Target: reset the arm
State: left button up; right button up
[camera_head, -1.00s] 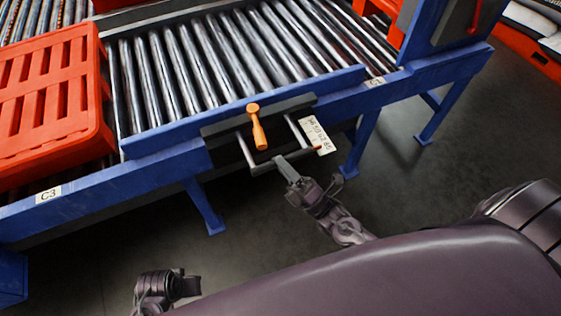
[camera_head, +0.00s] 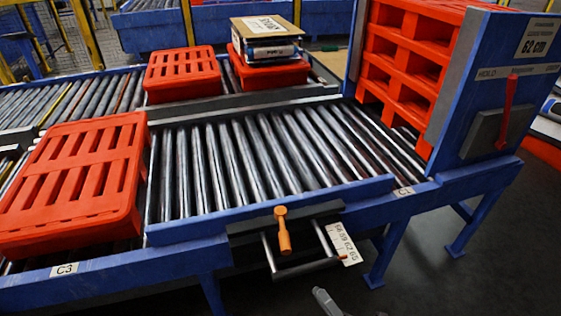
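My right gripper (camera_head: 325,300) shows only as a grey tip at the bottom edge, just below the pull-out handle frame (camera_head: 305,268) on the conveyor's front. It looks apart from the frame. Its fingers are mostly cut off, so I cannot tell whether it is open or shut. My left gripper is out of view. An orange lever (camera_head: 283,230) stands upright above the frame. A white tag with numbers (camera_head: 344,244) hangs at the frame's right side.
The blue roller conveyor (camera_head: 190,254) spans the view. Red pallets lie at the left (camera_head: 75,180) and farther back (camera_head: 182,75). Stacked red pallets (camera_head: 408,62) stand beside a blue panel with a red lever (camera_head: 508,105). Dark floor is clear at the lower right.

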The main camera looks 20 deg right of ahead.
jog(key=shift+w, duration=0.1)
